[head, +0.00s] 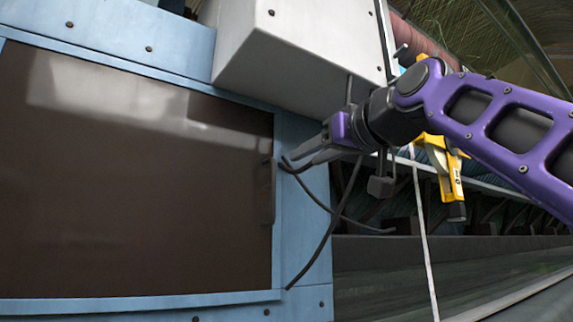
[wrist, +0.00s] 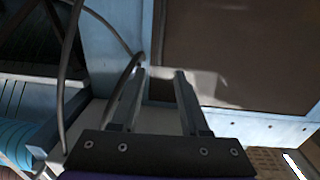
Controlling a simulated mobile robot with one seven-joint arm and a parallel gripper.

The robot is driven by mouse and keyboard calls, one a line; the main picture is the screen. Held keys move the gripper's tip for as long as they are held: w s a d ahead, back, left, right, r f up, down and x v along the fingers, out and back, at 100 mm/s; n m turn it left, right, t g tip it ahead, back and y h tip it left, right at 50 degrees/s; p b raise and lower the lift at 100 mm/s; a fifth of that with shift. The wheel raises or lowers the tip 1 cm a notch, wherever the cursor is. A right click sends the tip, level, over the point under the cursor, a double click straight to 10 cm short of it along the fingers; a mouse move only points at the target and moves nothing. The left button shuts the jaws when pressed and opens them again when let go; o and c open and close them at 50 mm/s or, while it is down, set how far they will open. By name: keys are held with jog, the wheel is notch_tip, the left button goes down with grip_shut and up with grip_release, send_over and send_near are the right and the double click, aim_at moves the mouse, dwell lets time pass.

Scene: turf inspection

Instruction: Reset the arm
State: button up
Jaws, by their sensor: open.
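My gripper (head: 308,156) is at the end of my purple arm, in front of the blue frame at the right edge of a dark panel. In the wrist view my gripper (wrist: 161,75) shows two grey fingers standing apart with nothing between them. The fingertips point toward the dark panel (head: 130,180), near its dark handle (head: 267,192). The panel also shows in the wrist view (wrist: 240,45). I cannot tell whether the fingers touch the frame or the handle.
Black cables (head: 328,238) hang by the gripper and also curve past it in the wrist view (wrist: 66,70). A white box (head: 290,50) juts out just above the gripper. A yellow tool (head: 443,165) is behind my arm. A thin pale pole (head: 423,235) stands below the arm.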

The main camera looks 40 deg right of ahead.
jog(key=shift+s+a, duration=0.15)
jog(key=shift+s, duration=0.7)
jog(key=w+a+f+g+y, duration=0.25)
jog(key=a+f, duration=0.55)
jog(key=f, duration=0.6)
jog(key=w+a+f+g+y, duration=0.2)
jog(key=w+a+f+g, duration=0.2)
jog(key=a+f, duration=0.7)
jog(key=s+a+f+g, duration=0.1)
jog(key=s+f+g, duration=0.1)
jog(key=f, duration=0.7)
jog(key=s+a+f+n+g+h, duration=0.1)
jog(key=s+f, duration=0.2)
jog(key=f, duration=0.7)
jog(key=s+a+f+g, duration=0.1)
jog(key=s+f+g, duration=0.1)
jog(key=f, duration=0.7)
jog(key=shift+s+a+f+n+g+h, duration=0.25)
jog(key=shift+s+a+n+g+h, duration=0.15)
jog(key=shift+s, duration=0.3)
